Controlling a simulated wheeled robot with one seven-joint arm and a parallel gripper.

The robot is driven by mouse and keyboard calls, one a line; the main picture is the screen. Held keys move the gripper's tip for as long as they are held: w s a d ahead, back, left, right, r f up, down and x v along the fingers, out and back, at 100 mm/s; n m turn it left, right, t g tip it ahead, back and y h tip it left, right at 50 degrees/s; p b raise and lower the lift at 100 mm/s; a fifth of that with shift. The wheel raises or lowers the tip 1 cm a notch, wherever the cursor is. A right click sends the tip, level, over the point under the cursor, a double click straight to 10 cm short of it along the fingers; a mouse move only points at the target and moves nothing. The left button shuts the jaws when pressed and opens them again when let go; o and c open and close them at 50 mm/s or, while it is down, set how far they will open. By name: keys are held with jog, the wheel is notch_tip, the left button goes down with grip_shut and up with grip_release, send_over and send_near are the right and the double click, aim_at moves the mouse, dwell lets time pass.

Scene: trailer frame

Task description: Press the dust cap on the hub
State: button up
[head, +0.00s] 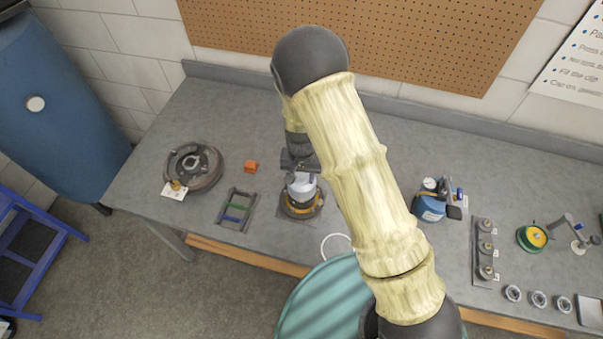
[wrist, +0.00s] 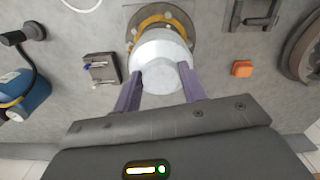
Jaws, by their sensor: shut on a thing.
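My gripper (wrist: 160,92) is shut on a pale grey, cup-shaped dust cap (wrist: 160,58), one purple finger on each side of it. The cap is also in the head view (head: 301,184), under my gripper and over the hub. The hub (head: 299,207) is a dark round piece with a yellow-orange ring on a plate on the bench. In the wrist view part of the hub (wrist: 162,20) shows behind the cap. The cap hides the hub's middle, and I cannot tell whether the two touch.
A brake drum (head: 207,171) and a small rack (head: 236,210) lie to the left on the grey bench, near an orange block (head: 251,167). A blue canister (head: 430,206) stands to the right. Beyond it are a plate with several studs (head: 485,249) and a green-yellow reel (head: 533,238).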

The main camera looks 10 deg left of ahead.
jog(key=shift+f+b, duration=0.7)
jog(key=shift+f, duration=0.5)
jog(key=shift+f, duration=0.1)
dwell(1.2)
dwell(0.3)
jog(key=o, duration=1.6)
jog(key=shift+c, duration=0.2)
jog(key=shift+r+p, duration=2.55)
jog(key=shift+r, duration=0.95)
